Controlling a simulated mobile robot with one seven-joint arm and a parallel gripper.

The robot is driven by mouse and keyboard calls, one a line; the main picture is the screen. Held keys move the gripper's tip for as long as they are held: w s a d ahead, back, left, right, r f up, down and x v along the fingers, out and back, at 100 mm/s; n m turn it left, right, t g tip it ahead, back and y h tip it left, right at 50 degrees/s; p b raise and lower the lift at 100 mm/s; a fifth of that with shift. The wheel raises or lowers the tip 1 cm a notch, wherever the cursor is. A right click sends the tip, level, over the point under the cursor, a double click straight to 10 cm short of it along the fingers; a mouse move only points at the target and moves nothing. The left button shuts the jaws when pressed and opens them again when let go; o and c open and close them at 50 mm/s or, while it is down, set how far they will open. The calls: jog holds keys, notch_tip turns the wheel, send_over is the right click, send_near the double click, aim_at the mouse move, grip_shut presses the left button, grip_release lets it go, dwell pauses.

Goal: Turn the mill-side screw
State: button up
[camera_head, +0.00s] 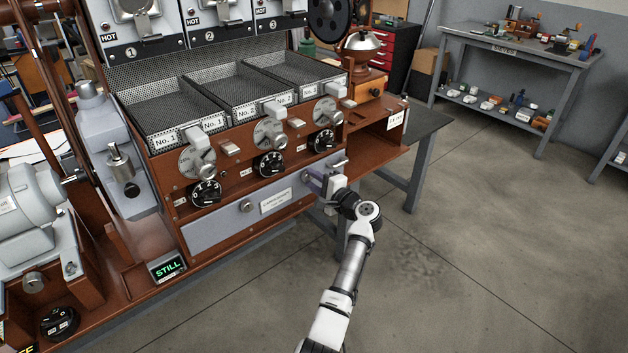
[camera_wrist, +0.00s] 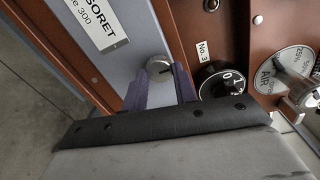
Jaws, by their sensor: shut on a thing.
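The mill-side screw (camera_wrist: 158,68) is a round silver slotted head at the mill-side end of the grey-blue front panel (camera_head: 215,229). In the wrist view it sits between the two purple fingertips of my gripper (camera_wrist: 160,86), which are shut on it. In the head view my gripper (camera_head: 314,178) reaches the panel's right end from the front right, and the screw (camera_head: 306,176) is partly hidden by the fingers. A second round screw (camera_head: 246,206) is on the left part of the panel, beside a white label (camera_head: 276,201).
Black dials (camera_head: 271,163) and silver levers line the brown front above the panel. The No. 3 dial (camera_wrist: 226,82) is close beside my fingers in the wrist view. A mill (camera_head: 362,42) stands at the roaster's right. The floor to the right (camera_head: 470,250) is clear.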

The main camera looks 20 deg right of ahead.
jog(key=o, duration=1)
jog(key=shift+s, duration=0.1)
jog(key=b+v, duration=0.2)
jog(key=v, duration=1.1)
jog(key=shift+s+d+r, duration=0.1)
jog(key=shift+s, duration=0.2)
